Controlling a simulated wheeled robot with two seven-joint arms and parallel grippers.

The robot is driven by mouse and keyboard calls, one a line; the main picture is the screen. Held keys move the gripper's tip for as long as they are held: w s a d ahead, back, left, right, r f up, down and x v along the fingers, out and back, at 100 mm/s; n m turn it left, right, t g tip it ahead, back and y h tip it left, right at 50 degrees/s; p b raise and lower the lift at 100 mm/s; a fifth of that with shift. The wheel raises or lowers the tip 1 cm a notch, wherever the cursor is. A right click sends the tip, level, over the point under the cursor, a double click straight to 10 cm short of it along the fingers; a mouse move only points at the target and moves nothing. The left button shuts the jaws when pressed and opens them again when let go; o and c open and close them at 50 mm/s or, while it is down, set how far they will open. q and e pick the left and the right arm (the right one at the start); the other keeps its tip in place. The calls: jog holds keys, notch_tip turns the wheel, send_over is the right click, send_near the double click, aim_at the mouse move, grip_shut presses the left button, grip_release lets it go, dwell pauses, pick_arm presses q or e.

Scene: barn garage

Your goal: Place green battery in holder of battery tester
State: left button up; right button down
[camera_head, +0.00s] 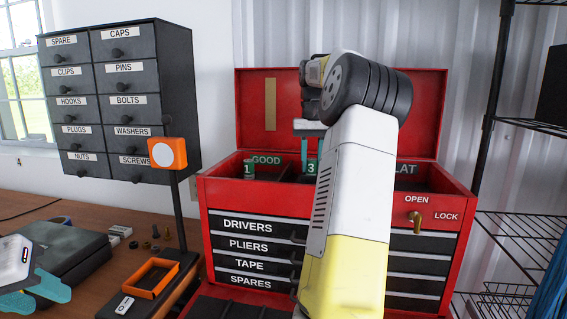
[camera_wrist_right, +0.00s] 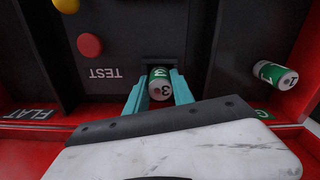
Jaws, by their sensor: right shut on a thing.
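I cannot tell whether the battery touches the floor. The likely battery tester is a black stand with an orange dial head (camera_head: 167,153); an orange open holder (camera_head: 152,278), seen empty, sits on its base. My left gripper (camera_head: 52,296) is open and empty at lower left.
A second green battery (camera_wrist_right: 275,75), marked 1, is in the toolbox's GOOD section; it also shows in the head view (camera_head: 248,168). The red toolbox (camera_head: 325,207) has an open lid and dividers. A drawer cabinet (camera_head: 118,100) stands behind the dial. My right arm hides the toolbox's middle.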

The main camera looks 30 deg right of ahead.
aim_at(311, 159)
jog(key=shift+f, duration=0.1)
jog(key=c, duration=1.1)
grip_release()
notch_tip(311, 159, up, 8)
jog(key=shift+a+f, duration=0.1)
jog(key=shift+f, duration=0.15)
jog(key=s+a+n+t, duration=0.1)
jog(key=s+a+n, duration=0.15)
jog(key=a, duration=0.65)
jog(key=s+a+n+t, duration=0.1)
jog(key=s+a+t, duration=0.15)
jog(key=a, duration=0.65)
jog(key=s+a+f+t, duration=0.1)
jog(key=s+a+f, duration=0.3)
jog(key=s, duration=0.1)
jog(key=s+a+f+n+y, duration=0.1)
jog(key=s+a+f, duration=0.3)
jog(key=s, duration=0.1)
jog(key=s+a+f+n+t+y, duration=0.1)
jog(key=s+a+f, duration=0.3)
jog(key=s+f, duration=0.1)
jog(key=shift+s+a+n+t, duration=0.25)
jog(key=shift+s+a+t, duration=0.1)
